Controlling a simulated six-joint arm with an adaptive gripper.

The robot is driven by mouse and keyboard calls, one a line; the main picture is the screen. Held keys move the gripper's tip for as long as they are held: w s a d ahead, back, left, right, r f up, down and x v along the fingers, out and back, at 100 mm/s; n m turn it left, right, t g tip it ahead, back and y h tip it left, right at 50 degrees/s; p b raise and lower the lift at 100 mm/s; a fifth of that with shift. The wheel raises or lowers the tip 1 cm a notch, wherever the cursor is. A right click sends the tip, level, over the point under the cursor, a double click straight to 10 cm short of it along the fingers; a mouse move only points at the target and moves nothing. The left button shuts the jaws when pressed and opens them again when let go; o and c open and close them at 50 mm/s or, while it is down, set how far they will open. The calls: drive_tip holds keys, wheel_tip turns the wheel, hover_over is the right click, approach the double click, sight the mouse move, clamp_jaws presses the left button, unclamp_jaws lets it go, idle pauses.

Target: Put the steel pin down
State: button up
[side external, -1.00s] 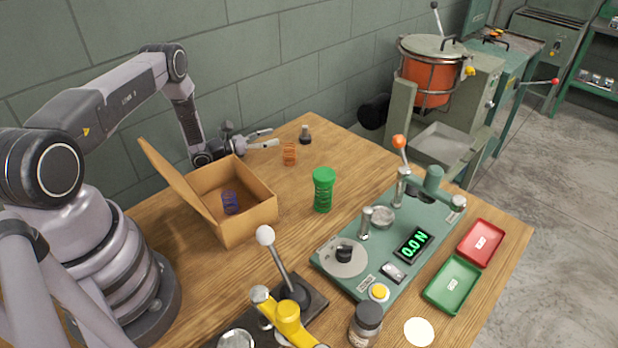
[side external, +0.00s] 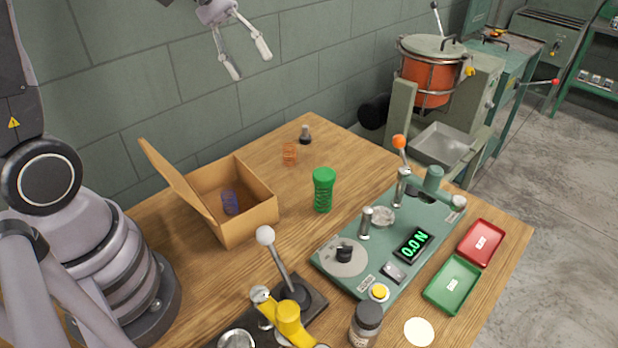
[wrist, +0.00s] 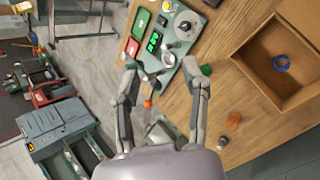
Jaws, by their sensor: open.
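My gripper (side external: 251,66) is open and empty, high above the back of the table near the wall. Its two spread fingers also show in the wrist view (wrist: 167,69). I cannot pick out a steel pin for certain. A small dark upright piece with a paler top (side external: 305,134) stands at the table's back edge, well below and apart from my gripper; it shows in the wrist view (wrist: 222,141). An orange spring (side external: 289,154) stands beside it. A green spring (side external: 323,190) stands nearer the middle.
An open cardboard box (side external: 252,219) holding a blue spring (side external: 230,203) stands on the left. A green tester (side external: 372,274) reading 0.0 N, with an orange-knobbed lever (side external: 400,142), stands on the right, beside red (side external: 480,243) and green (side external: 452,285) trays.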

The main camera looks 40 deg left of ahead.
drive_tip(key=s+a+r+m+t+y, duration=0.2)
drive_tip(key=s+m+y, duration=0.2)
drive_tip(key=s, duration=0.4)
drive_tip(key=s+a+r+m+t+y, duration=0.2)
drive_tip(key=s+m+y, duration=0.2)
drive_tip(key=s, duration=0.4)
drive_tip(key=shift+a+t, duration=0.25)
drive_tip(key=shift+t, duration=0.05)
